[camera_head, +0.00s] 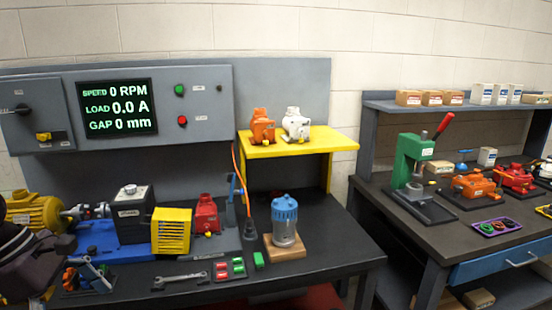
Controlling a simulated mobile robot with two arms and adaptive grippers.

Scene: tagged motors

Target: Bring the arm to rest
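A dark rounded shape at the lower left edge looks like part of my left arm; no gripper fingers can be made out on it. My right arm and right gripper are not in view. Tagged motors stand about: an orange motor (262,127) and a white motor (295,124) on the yellow shelf (300,146), a blue-grey motor (285,222) upright on a wooden block (285,248), and a red motor (205,216) on the bench. A yellow motor (38,213) sits at the far left, partly hidden by the dark shape.
A panel (117,106) reads 0 RPM, 0.0 A, 0 mm. A green press (410,160) stands on the right bench. The bench's right front is clear.

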